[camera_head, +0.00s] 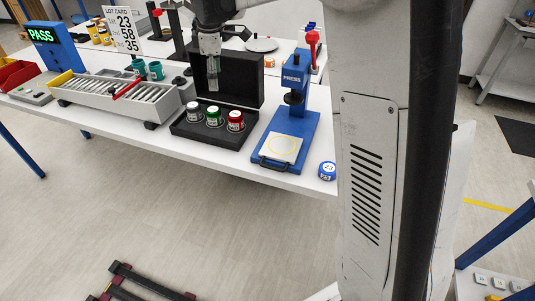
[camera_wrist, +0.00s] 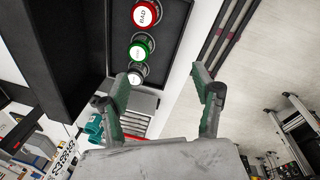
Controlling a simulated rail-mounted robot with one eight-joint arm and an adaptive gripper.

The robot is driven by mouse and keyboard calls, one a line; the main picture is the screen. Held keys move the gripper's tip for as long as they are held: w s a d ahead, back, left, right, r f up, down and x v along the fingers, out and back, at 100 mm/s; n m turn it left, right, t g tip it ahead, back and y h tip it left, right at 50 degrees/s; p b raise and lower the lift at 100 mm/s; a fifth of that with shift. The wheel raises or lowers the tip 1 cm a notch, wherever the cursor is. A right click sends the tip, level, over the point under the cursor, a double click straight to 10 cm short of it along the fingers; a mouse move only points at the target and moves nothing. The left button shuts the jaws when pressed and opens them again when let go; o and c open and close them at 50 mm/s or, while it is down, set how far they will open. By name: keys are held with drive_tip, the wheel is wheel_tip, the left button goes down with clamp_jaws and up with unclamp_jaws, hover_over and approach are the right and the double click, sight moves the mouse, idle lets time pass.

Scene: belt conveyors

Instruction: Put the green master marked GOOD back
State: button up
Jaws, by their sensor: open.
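The green master (camera_head: 213,115) has a white top and stands upright in the middle of the black case (camera_head: 190,133), between a white-topped master (camera_head: 193,109) and a red master (camera_head: 235,121). The green master also shows in the wrist view (camera_wrist: 142,47), its label too small to read; the red one (camera_wrist: 146,14) reads BAD. My gripper (camera_head: 213,84) is above the case, in front of its raised lid, with nothing visible between its fingers. In the wrist view its two fingers (camera_wrist: 160,78) are spread apart, and the green master lies beyond them, apart from both.
The blue PRESS (camera_head: 298,115) stands right of the case, with a blue puck marked 23 (camera_head: 327,171) near the table edge. A grey roller conveyor (camera_head: 115,94) is on the left, with a PASS display (camera_head: 45,40) behind. A lot card (camera_head: 122,30) reads 23 58 35.

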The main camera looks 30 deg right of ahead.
drive_tip(key=s+r+m+t, duration=0.1)
drive_tip(key=s+r+m, duration=0.2)
drive_tip(key=s, duration=0.6)
drive_tip(key=s+r+m+t, duration=0.1)
drive_tip(key=s+r+m, duration=0.15)
drive_tip(key=s, duration=0.65)
drive_tip(key=s+f+m+t, duration=0.1)
drive_tip(key=s+f+m, duration=0.2)
drive_tip(key=s, duration=0.6)
drive_tip(key=s+f+m+t, duration=0.2)
drive_tip(key=s+f+m, duration=0.2)
drive_tip(key=s, duration=0.4)
drive_tip(key=shift+s+f+m, duration=0.3)
drive_tip(key=shift+s+m, duration=0.1)
drive_tip(key=shift+m, duration=0.05)
wheel_tip(320, 180, down, 3)
drive_tip(key=b, duration=0.3)
drive_tip(key=shift+f, duration=0.1)
